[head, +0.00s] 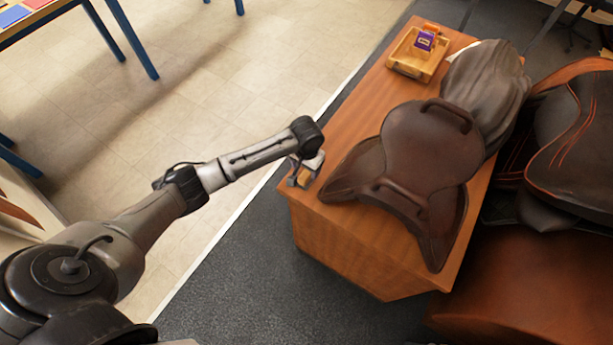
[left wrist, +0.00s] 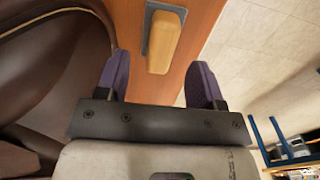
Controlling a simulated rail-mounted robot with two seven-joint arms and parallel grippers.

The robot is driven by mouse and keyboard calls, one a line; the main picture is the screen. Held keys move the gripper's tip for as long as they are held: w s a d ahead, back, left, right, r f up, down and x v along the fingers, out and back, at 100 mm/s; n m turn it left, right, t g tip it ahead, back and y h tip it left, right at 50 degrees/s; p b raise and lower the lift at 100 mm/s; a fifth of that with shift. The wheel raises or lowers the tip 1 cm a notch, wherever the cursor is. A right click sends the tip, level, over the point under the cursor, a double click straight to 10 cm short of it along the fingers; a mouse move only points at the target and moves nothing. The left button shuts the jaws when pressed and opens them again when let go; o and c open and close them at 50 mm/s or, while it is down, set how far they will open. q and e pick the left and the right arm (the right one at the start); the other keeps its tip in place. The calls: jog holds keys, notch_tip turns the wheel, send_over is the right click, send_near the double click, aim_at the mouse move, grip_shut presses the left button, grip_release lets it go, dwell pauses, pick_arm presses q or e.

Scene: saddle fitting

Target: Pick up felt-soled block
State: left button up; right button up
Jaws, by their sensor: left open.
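The felt-soled block (left wrist: 166,40) is a pale wooden block with a grey layer along one side. It lies on the brown wooden table top, near its edge, and a small part of it shows in the head view (head: 305,176). My left gripper (head: 304,173) is at the table's near left corner, pointing down over the block. In the left wrist view its two purple-padded fingers (left wrist: 159,72) are open, with the near end of the block showing between them. I cannot tell whether the fingers touch it. My right gripper is not in view.
A brown leather saddle (head: 425,150) lies on the table (head: 345,245), just right of the gripper. A grey-brown draped saddle (head: 487,78) and a wooden tray (head: 408,58) with a purple box (head: 425,41) are farther back.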

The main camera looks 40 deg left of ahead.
aim_at(306, 173)
pick_arm(q)
jog(key=shift+w+a+f+b, duration=0.1)
jog(key=shift+f+b, duration=0.35)
jog(key=shift+f, duration=2.1)
jog(key=c, duration=1)
